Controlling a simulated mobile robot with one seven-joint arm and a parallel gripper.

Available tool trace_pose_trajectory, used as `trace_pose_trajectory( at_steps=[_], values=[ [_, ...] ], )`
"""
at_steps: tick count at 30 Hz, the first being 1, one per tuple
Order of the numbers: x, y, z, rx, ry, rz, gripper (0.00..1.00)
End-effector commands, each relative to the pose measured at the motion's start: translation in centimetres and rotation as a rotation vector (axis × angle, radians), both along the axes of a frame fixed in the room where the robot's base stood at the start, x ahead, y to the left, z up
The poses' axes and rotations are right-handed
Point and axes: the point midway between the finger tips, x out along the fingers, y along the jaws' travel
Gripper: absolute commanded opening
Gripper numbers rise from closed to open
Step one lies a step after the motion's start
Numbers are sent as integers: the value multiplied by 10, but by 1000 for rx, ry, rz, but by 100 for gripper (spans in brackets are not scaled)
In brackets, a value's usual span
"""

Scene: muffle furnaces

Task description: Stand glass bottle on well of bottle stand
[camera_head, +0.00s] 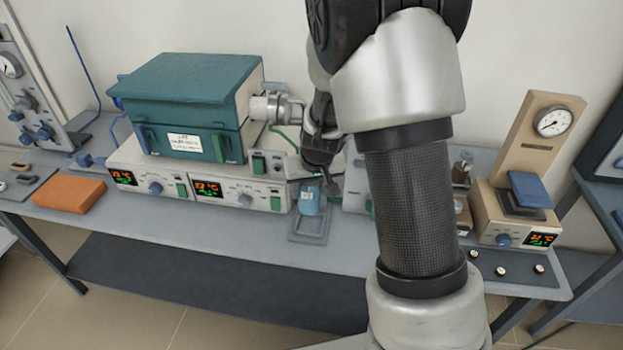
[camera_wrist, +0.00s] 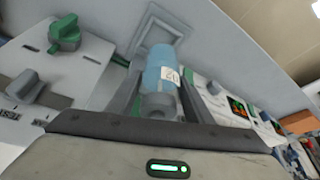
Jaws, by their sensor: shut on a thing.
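The glass bottle (camera_head: 309,201) is light blue with a white label. In the wrist view the bottle (camera_wrist: 160,72) sits between the two fingers of my gripper (camera_wrist: 163,92), which is shut on it. The bottle stand (camera_head: 308,228) is a grey piece with a raised rim on the table, under and around the bottle's lower end in the head view. The stand (camera_wrist: 163,22) also shows beyond the bottle's far end in the wrist view. The bottle looks about upright. I cannot tell whether its base touches the well, which the bottle hides.
Control boxes with lit displays (camera_head: 208,190) stand just left of the bottle, under a teal furnace (camera_head: 185,85). A grey box with a green knob (camera_wrist: 65,38) is close to my gripper. A gauge unit (camera_head: 510,215) stands at the right. The table front (camera_head: 245,236) is clear.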

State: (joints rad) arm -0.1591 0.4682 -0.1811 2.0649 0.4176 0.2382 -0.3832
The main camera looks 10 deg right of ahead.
Motion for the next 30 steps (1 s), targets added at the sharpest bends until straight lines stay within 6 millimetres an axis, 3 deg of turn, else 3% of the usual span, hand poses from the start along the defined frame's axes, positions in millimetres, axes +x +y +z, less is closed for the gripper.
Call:
trace_pose_trajectory(
  at_steps=[7, 17, 30],
  values=[
    [18, -6, -16, -15, 2, -11, 15],
    [20, -7, -30, -17, 1, -12, 15],
    [20, -8, -64, -16, 1, -13, 15]
  ],
)
